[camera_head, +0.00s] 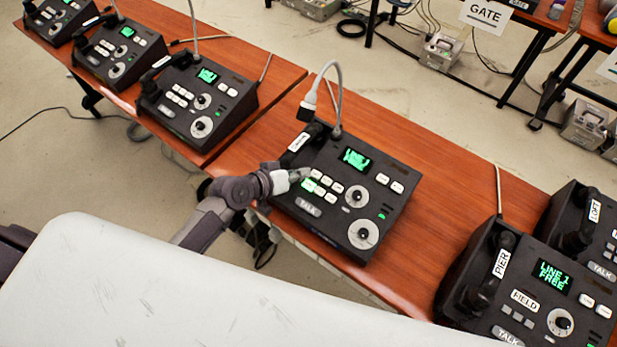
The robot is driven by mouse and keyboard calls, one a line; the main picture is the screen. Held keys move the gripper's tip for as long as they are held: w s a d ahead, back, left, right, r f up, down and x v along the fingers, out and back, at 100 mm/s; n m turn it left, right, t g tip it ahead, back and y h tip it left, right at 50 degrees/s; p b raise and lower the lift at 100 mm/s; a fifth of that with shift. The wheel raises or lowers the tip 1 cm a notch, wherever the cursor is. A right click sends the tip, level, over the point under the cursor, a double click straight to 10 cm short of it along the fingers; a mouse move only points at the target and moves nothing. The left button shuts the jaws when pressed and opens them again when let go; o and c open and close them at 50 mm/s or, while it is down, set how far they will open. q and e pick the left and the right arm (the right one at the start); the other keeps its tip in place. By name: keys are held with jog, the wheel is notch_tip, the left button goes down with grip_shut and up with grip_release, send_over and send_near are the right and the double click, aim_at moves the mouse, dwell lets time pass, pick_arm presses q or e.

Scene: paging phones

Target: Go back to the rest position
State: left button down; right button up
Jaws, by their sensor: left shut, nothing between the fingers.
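My left gripper (300,174) reaches in from the left over the left part of the middle paging phone (383,217). It is shut and holds nothing. Its fingertips are at the phone's upper row of white buttons; I cannot tell whether they touch. One button just below the fingertips is lit green. The phone has a lit green screen (356,159), two round dials, a TALK key, a gooseneck microphone (311,103) and a handset (304,141) resting along its left side. My right gripper is not in view.
Several more phones stand along the wooden table (258,150), including a PIER phone (535,285) at the lower right. A white surface (150,285) fills the lower left. Cables and grey boxes lie on the floor behind, near a GATE sign (486,15).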

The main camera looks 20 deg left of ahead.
pick_arm(q)
jog(key=shift+s+r, duration=0.15)
dwell(0.4)
jog(key=s+d+m+g+y, duration=0.1)
jog(key=s+d+m+g, duration=0.2)
jog(key=s, duration=0.8)
jog(key=s+a+r+g+y, duration=0.2)
jog(key=s+a+r+y, duration=0.15)
jog(key=s, duration=0.35)
jog(key=s+a+r+g+y, duration=0.1)
jog(key=s+a+r+y, duration=0.1)
jog(key=s+a, duration=0.35)
notch_tip(320, 180, down, 34)
jog(key=s+d+r+g+b, duration=0.1)
jog(key=s+g+b, duration=0.15)
jog(key=b, duration=0.25)
jog(key=s+a+f+b, duration=0.2)
jog(key=s+f+b, duration=0.1)
jog(key=s+f, duration=1.3)
notch_tip(320, 180, down, 2)
jog(key=shift+a+f, duration=0.15)
jog(key=shift+a, duration=0.25)
